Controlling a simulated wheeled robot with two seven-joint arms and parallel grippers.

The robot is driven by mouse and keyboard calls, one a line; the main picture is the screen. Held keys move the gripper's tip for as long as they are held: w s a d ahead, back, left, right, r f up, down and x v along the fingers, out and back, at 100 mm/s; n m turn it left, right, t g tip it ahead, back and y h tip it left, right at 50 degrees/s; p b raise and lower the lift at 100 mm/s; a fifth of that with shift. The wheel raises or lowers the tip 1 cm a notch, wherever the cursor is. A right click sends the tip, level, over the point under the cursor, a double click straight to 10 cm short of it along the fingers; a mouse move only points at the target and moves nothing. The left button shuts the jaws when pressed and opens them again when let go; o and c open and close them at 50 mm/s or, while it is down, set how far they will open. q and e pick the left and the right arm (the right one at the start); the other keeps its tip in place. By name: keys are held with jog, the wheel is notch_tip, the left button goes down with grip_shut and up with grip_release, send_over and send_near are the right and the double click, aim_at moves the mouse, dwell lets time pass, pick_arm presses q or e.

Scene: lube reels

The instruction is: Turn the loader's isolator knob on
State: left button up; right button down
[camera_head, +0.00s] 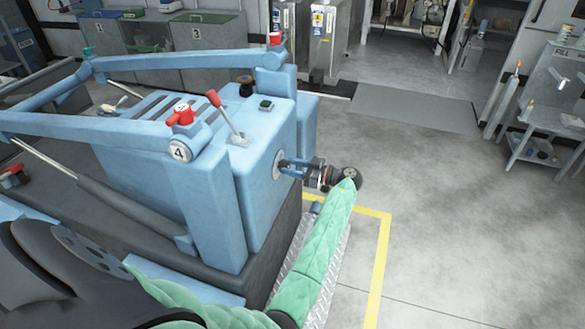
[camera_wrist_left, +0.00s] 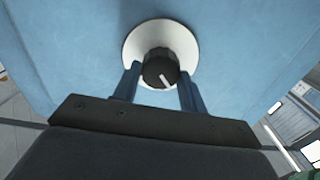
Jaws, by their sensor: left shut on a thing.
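The isolator knob (camera_wrist_left: 160,70) is black with a white pointer line and sits on a round pale plate (camera_wrist_left: 182,42) on the loader's blue side. In the left wrist view its pointer slants down toward the lower right. My left gripper (camera_wrist_left: 158,84) has its blue fingers on both sides of the knob and is shut on it. In the head view my left gripper (camera_head: 281,165) reaches the side face of the blue loader (camera_head: 262,205), and the fingers hide the knob there. My right gripper is not in view.
A red-handled lever (camera_head: 225,115) and a red knob (camera_head: 181,115) stand on the loader's top, near blue rails. A yellow floor line (camera_head: 381,255) runs beside the loader. The grey floor to the right is clear up to a metal cart (camera_head: 530,150).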

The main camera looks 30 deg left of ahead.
pick_arm(q)
jog(key=m+b, duration=0.2)
jog(key=m, duration=0.3)
jog(key=shift+w+m, duration=0.1)
jog(key=shift+m, duration=1.1)
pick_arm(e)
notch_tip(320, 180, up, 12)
pick_arm(q)
jog(key=shift+m, duration=0.4)
jog(key=m, duration=0.2)
jog(key=shift+w+m, duration=0.1)
jog(key=shift+m, duration=0.3)
jog(key=m+p, duration=0.2)
jog(key=m, duration=0.3)
jog(key=shift+m+p, duration=0.35)
jog(key=shift+m, duration=0.05)
jog(key=shift+f+m, duration=0.1)
jog(key=shift+m, duration=0.3)
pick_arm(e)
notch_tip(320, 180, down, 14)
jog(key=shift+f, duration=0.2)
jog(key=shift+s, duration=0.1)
pick_arm(q)
jog(key=o, duration=1)
jog(key=shift+w+f, duration=0.1)
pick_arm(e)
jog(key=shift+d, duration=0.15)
